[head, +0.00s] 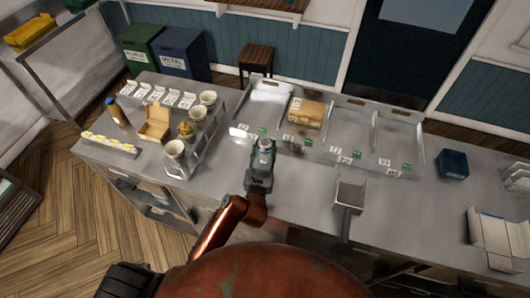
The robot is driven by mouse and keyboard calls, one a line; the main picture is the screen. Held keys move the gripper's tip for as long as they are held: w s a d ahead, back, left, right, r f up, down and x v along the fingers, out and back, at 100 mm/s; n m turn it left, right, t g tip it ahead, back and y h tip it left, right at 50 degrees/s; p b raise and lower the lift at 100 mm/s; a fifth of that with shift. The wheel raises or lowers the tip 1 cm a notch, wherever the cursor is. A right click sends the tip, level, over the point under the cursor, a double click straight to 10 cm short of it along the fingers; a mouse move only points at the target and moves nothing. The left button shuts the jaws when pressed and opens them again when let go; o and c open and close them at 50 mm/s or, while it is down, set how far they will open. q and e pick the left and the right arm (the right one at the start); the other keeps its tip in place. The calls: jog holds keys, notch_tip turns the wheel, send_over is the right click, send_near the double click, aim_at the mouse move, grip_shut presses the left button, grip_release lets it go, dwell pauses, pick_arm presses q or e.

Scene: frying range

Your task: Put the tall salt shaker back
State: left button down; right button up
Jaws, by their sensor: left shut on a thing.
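My left gripper (264,153) is over the steel counter, in front of the divided steel tray, and it is shut. A small pale grey top (265,143) shows at its fingertips and looks like the tall salt shaker; the fingers hide most of it. I cannot tell whether its base touches the counter. My right gripper is not in view.
The divided steel tray (345,157) holds brown cartons (306,112) in one bay. A steel scoop-like holder (350,194) and blue tub (454,163) are at the right.

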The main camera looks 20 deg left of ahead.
aim_at(264, 157)
pick_arm(q)
notch_tip(264, 157, down, 3)
jog(key=shift+r, duration=0.1)
jog(key=c, duration=1.4)
grip_release()
jog(key=shift+o, duration=0.2)
